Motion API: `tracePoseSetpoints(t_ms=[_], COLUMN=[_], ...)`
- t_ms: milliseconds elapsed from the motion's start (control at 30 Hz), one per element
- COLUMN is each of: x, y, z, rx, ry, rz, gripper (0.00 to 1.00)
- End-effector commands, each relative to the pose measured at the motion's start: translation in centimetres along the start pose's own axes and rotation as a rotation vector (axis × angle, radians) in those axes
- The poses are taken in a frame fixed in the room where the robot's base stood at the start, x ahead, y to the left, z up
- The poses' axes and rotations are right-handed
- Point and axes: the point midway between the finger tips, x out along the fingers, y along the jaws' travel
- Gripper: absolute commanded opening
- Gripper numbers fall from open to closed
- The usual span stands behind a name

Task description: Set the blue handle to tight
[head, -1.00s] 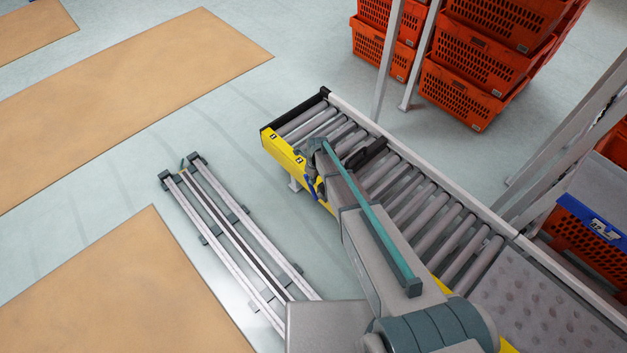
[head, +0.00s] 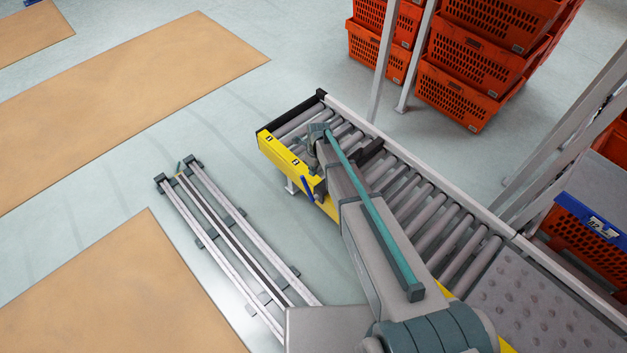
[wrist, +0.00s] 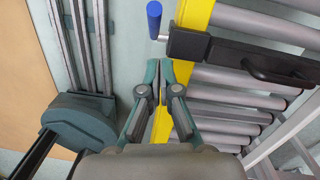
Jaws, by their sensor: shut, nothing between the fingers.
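In the head view the blue handle (head: 308,187) shows at the yellow side rail of the conveyor. My gripper (wrist: 159,66) is shut and empty. In the wrist view its fingertips are below the blue handle and apart from it, beside the yellow rail. In the head view my arm hides most of the gripper. I cannot tell its height above the rail.
The roller conveyor (head: 437,207) has a yellow near rail (head: 280,156). A black grip (wrist: 275,73) sits on the bar. Floor rails (head: 225,235) lie to the left. Stacked orange totes (head: 460,92) and grey posts stand behind. The floor between rails and conveyor is clear.

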Motion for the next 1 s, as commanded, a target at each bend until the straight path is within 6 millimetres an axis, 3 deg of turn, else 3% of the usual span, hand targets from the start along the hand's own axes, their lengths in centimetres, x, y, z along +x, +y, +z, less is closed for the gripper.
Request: tracePoseSetpoints(t_ms=[300, 867, 1000], x=[-3.2, -3.6, -3.6], y=[-0.2, -0.2, -0.2], z=[1.2, 1.3, 1.2], rx=[-0.001, -0.003, -0.069], ry=[0.001, 0.002, 0.002], rz=[0.0, 0.0, 0.0], gripper=[0.0, 0.0, 0.0])
